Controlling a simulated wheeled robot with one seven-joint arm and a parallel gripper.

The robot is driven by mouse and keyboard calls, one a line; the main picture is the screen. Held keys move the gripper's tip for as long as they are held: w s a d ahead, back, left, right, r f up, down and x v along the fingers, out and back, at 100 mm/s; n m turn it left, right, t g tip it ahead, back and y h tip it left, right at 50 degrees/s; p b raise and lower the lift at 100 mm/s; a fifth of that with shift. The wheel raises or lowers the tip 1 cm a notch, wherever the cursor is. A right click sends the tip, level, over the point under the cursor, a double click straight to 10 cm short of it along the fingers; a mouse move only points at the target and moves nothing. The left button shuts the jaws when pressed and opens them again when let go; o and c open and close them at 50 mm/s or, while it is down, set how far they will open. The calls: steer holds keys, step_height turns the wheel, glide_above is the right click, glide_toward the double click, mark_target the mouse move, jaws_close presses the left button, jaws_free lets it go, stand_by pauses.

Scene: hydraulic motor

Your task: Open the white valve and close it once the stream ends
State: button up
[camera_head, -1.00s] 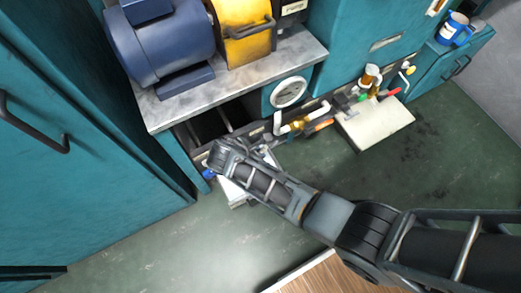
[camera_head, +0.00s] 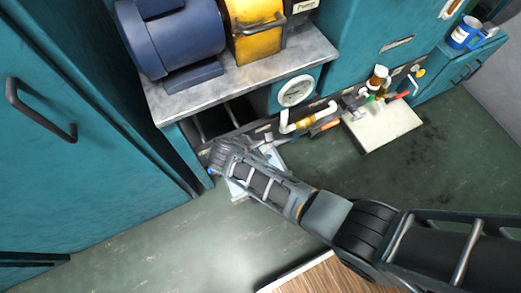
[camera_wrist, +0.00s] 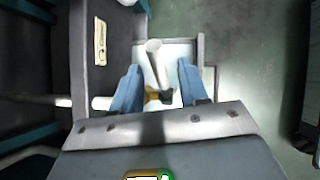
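My gripper (camera_wrist: 160,75) is low at the front of the bench, its two blue fingers apart. In the wrist view, a white valve lever (camera_wrist: 153,50) stands between the fingers, above a brass fitting (camera_wrist: 160,97). Gaps show on both sides of the lever, so the fingers do not look closed on it. In the head view, my gripper (camera_head: 222,162) and wrist hide this valve. A white tray (camera_head: 239,193) lies on the floor beneath, and it also shows in the wrist view (camera_wrist: 180,52). I cannot make out any stream.
To the right, a white pipe (camera_head: 285,122) and an orange-handled valve (camera_head: 325,126) stick out from the bench. A round gauge (camera_head: 295,92) is above them. A second pale tray (camera_head: 385,128) lies under more valves.

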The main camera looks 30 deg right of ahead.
steer(key=p+v, duration=0.3)
steer(key=v, duration=0.4)
steer(key=shift+a+r, duration=0.25)
steer(key=shift+r, duration=0.05)
stand_by(7.0)
